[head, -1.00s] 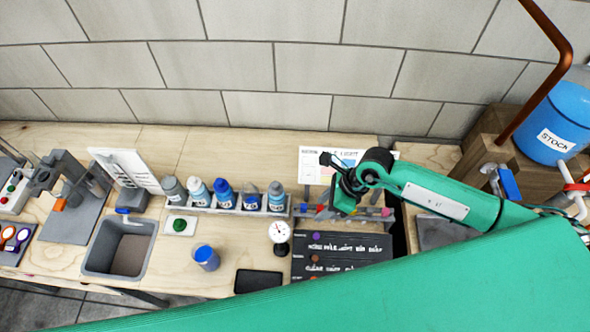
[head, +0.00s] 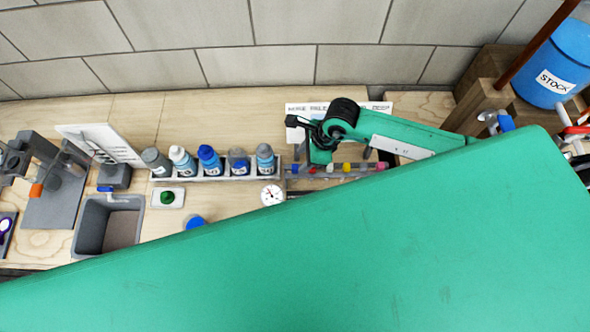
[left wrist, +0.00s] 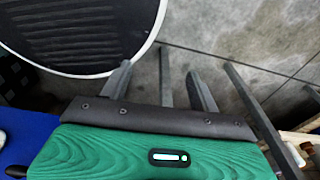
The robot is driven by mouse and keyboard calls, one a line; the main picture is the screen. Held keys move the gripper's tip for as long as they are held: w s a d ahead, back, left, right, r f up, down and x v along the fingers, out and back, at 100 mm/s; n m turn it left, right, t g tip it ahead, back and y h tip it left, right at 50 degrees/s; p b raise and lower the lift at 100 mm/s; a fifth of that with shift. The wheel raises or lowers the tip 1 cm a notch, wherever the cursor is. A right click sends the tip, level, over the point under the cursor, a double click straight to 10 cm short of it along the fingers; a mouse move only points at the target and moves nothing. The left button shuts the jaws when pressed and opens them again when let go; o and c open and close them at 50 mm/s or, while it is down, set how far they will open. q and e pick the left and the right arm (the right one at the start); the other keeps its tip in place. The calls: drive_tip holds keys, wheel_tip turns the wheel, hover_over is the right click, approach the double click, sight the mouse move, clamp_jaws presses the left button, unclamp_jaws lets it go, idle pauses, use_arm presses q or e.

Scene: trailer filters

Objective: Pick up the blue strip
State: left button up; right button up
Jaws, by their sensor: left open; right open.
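A narrow rack (head: 358,170) of small coloured strips lies on the bench in the head view. A small blue patch (head: 312,170) at its left end looks like the blue strip, but it is too small and too covered to be sure. My right gripper (head: 311,155) is over this left end, pointing down. It is open, and nothing shows between its fingers; whether they touch the strip cannot be told. In the left wrist view my left gripper (left wrist: 162,88) is open and empty above the grey floor.
A row of bottles (head: 210,163) stands left of the rack, with a round gauge (head: 272,195) in front. A grey sink (head: 108,225) is further left. A paper sheet (head: 298,109) lies behind the rack. My large green arm link hides the bench front.

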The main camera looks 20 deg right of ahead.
sight(296, 166)
drive_tip(key=b+x, duration=0.1)
drive_tip(key=x, duration=0.3)
drive_tip(key=shift+s+a+b, duration=0.1)
drive_tip(key=shift+s+b, duration=0.15)
drive_tip(key=shift+b, duration=0.1)
drive_tip(key=shift+w+a+f, duration=0.1)
drive_tip(key=shift+a+f, duration=0.15)
drive_tip(key=shift+f, duration=0.15)
use_arm(q)
drive_tip(key=shift+s+a+f, duration=0.1)
drive_tip(key=shift+s+f, duration=0.85)
drive_tip(key=shift+f, duration=0.15)
use_arm(e)
drive_tip(key=shift+c, duration=0.2)
clamp_jaws()
use_arm(q)
drive_tip(key=shift+w, duration=0.25)
drive_tip(key=shift+r, duration=0.15)
use_arm(e)
drive_tip(key=shift+r, duration=0.2)
